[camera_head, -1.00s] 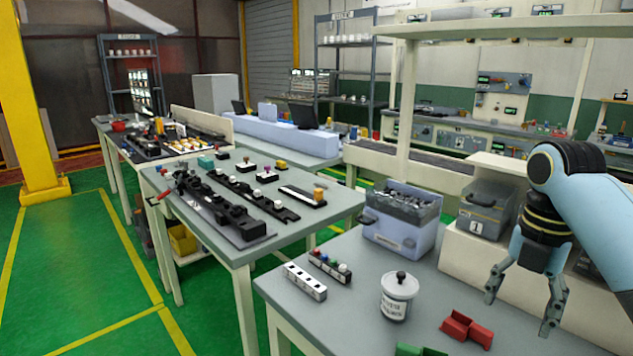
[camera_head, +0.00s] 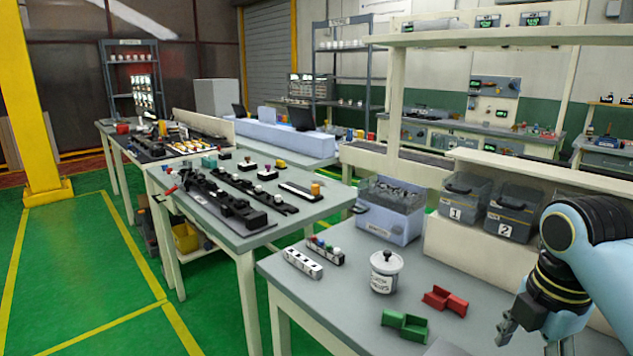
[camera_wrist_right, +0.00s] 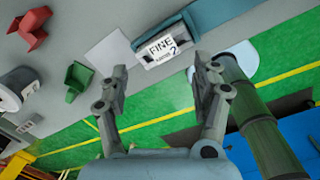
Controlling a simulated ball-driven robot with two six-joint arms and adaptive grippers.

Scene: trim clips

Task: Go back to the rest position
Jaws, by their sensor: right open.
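My right gripper (camera_head: 520,330) is low at the right edge of the head view, over the near right part of the grey workbench (camera_head: 340,330). In the right wrist view its two fingers (camera_wrist_right: 160,85) are wide apart with nothing between them. A box labelled FINE and 2 (camera_wrist_right: 165,45) lies beyond the fingertips, apart from them as far as I can tell. My left gripper is in neither view.
On the bench stand a lidded white jar (camera_head: 385,272), a red holder (camera_head: 445,301), a green holder (camera_head: 405,325) and a grey-blue bin (camera_head: 388,210). Clear bins 1 (camera_head: 463,203) and 2 (camera_head: 512,213) sit on the raised shelf. Green floor lies left.

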